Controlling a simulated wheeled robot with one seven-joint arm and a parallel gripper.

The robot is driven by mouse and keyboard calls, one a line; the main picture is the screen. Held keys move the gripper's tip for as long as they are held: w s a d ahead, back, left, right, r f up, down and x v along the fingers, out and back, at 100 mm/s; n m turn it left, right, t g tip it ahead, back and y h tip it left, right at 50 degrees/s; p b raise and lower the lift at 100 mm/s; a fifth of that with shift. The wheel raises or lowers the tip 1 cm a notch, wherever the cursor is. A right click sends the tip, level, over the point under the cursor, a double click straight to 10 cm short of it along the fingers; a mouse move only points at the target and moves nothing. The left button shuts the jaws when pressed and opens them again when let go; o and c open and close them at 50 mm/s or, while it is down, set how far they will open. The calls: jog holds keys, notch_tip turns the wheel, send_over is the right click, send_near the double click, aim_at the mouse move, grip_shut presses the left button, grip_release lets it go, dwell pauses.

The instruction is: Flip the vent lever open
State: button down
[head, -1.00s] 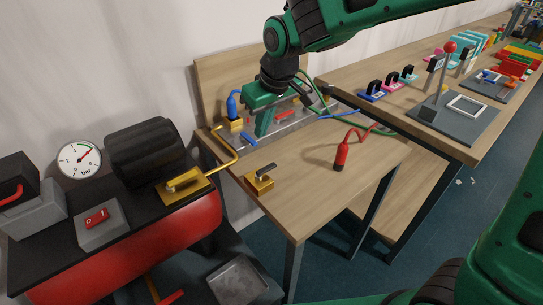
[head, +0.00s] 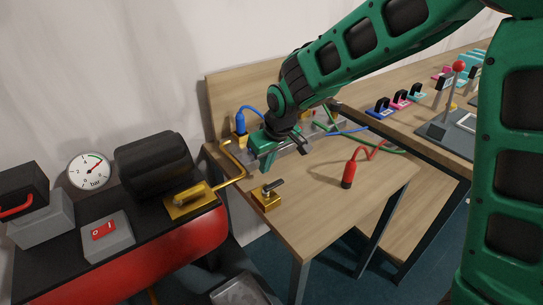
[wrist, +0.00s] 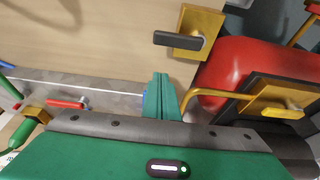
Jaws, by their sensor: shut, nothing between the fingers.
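A brass block (head: 266,201) with a dark lever (head: 273,187) sits near the left front edge of the wooden table. No label shows, so I cannot tell for certain that this is the vent lever. In the wrist view the block (wrist: 203,24) is at upper right, its dark lever (wrist: 178,39) lying sideways and pointing left. My gripper (head: 262,166) is above the table, behind the block and apart from it. In the wrist view its green fingers (wrist: 160,98) are together and empty. A red lever (wrist: 68,104) on the grey manifold (wrist: 110,97) is left of the fingers.
A red tank (head: 180,248) with a gauge (head: 89,171), a yellow-handled valve (head: 194,200) and a red switch (head: 103,230) stands at left. A yellow pipe (head: 236,178) runs close to my gripper.

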aim_at(273, 188)
jog(key=shift+s+d+r, duration=0.1)
jog(key=shift+s+d, duration=0.45)
jog(key=shift+s, duration=0.3)
jog(key=shift+s+d, duration=0.55)
jog(key=shift+s, duration=0.3)
